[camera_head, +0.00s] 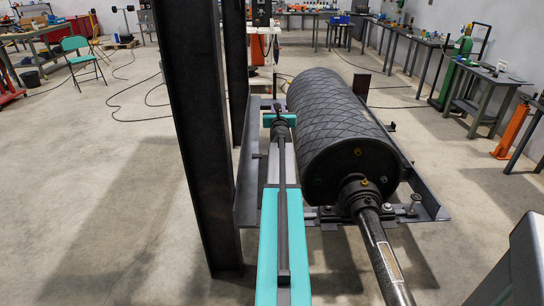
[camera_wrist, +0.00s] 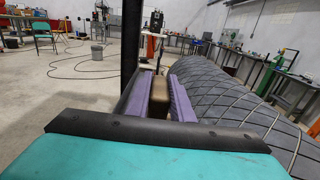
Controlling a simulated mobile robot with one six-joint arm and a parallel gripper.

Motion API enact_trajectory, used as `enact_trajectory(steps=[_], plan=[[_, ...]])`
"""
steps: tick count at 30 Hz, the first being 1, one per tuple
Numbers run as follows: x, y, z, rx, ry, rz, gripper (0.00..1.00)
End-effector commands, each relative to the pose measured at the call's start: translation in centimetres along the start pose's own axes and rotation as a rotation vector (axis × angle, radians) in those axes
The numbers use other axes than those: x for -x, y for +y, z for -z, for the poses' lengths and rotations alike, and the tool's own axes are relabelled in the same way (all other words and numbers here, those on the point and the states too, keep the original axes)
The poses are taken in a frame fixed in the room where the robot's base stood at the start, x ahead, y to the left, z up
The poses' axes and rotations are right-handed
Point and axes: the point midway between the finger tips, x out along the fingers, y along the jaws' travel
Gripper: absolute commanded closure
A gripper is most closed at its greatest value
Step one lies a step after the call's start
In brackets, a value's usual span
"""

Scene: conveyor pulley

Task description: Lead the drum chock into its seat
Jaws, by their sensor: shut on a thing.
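The black drum (camera_head: 340,125) with diamond-pattern rubber lies in a dark steel frame, its near shaft (camera_head: 383,250) pointing toward me. My gripper (camera_wrist: 158,98) is shut on a brown block, seemingly the drum chock (camera_wrist: 158,100), between two purple finger pads in the wrist view. The drum is close on the right there. In the head view my teal arm reaches forward along the drum's left side, and its end (camera_head: 279,112) is near the drum's far left. The chock cannot be made out in the head view. The seat cannot be told in either view.
A dark steel post (camera_head: 195,130) stands close left of my arm, a second post (camera_head: 236,70) behind it. The frame's side rail (camera_head: 247,180) runs along my arm's left. Workbenches (camera_head: 412,45) line the right wall. The floor at left is open, with cables.

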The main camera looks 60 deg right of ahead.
Motion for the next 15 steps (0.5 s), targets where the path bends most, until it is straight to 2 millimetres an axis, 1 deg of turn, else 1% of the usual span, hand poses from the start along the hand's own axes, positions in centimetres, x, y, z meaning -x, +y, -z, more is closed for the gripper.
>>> enact_trajectory(steps=[1,15], plan=[[0.0,0.0,1.2,0.0,-0.001,0.0,1.0],[0.0,0.1,6.6,0.0,-0.001,-0.002,1.0]])
